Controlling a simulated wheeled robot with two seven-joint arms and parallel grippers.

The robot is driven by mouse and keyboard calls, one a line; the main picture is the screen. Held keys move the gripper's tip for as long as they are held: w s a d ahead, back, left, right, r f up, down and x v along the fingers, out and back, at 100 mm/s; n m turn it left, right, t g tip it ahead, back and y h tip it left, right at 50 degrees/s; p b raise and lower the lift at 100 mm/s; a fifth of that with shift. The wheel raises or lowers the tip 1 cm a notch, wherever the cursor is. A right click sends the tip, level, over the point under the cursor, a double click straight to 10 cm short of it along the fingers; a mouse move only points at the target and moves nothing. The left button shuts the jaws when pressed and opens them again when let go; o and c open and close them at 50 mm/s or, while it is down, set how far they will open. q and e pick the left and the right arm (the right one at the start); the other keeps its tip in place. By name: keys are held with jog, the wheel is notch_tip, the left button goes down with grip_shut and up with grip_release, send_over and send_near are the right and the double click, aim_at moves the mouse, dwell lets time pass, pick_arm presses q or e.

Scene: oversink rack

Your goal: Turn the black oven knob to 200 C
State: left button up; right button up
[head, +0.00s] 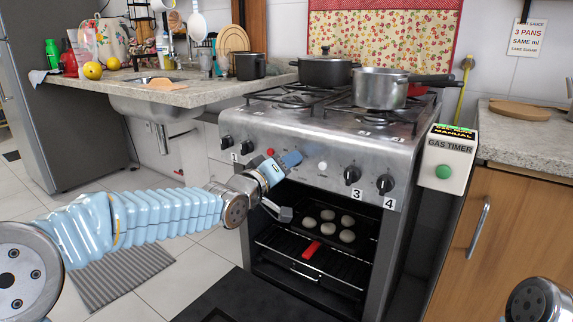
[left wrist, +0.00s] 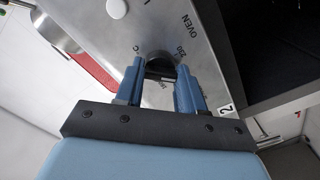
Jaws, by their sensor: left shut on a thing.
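The knob's pointer and exact setting cannot be made out. In the head view my left gripper (head: 284,163) is at the front panel of the stove (head: 310,135), and it hides the oven knob. My right gripper is out of view.
The oven door is open, with several pale buns (head: 327,215) inside. Other black knobs (head: 386,184) line the panel. Pots (head: 380,88) stand on the hob. A gas timer box (head: 447,158) with a green button is at the right. The floor at the left is mostly clear.

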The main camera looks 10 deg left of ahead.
pick_arm(q)
jog(key=shift+n, duration=0.4)
jog(key=o, duration=1)
jog(key=shift+o, duration=0.2)
jog(key=v, duration=1.4)
jog(key=shift+p, duration=0.45)
jog(key=shift+w+f, duration=0.1)
